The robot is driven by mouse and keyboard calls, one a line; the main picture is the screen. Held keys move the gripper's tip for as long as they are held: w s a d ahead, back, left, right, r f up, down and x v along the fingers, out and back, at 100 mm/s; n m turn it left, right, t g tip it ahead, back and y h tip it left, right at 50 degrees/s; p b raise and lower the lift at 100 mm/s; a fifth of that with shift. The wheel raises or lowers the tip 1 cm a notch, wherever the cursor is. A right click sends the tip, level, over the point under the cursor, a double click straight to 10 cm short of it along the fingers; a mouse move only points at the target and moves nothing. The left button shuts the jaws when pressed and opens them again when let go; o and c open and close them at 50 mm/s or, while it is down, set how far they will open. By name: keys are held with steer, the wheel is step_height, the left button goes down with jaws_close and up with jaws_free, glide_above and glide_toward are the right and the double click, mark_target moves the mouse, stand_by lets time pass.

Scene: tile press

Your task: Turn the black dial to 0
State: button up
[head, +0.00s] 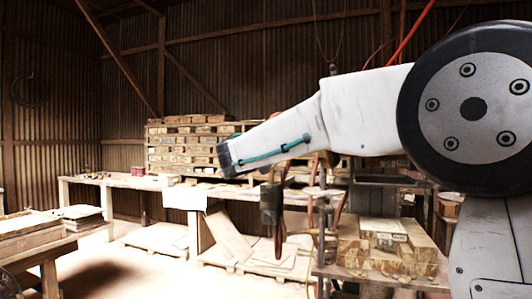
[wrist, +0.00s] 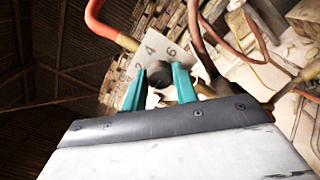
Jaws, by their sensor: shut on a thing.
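The black dial (wrist: 158,74) sits in front of a pale plate (wrist: 184,48) marked with numbers in the wrist view. I can read 2, 4 and 6 on the plate; the rest of the scale is hidden behind the dial and my fingers. My gripper (wrist: 158,84) has its two teal fingers on either side of the dial, shut on it. No pointer mark shows on the dial, so I cannot tell its setting. In the head view I cannot make out the dial or my fingertips.
An orange hose (wrist: 97,22) and a brown pipe run close to the plate in the wrist view. In the head view, a long workbench (head: 128,181) stands at the back with stacked pallets (head: 185,147) behind it. Wooden blocks (head: 385,250) lie at the lower right.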

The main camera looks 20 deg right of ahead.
stand_by(0.4)
steer(key=o, duration=1)
steer(key=shift+s+a, duration=0.1)
steer(key=v, duration=0.7)
steer(key=shift+s+a, duration=0.2)
steer(key=shift+f, duration=0.1)
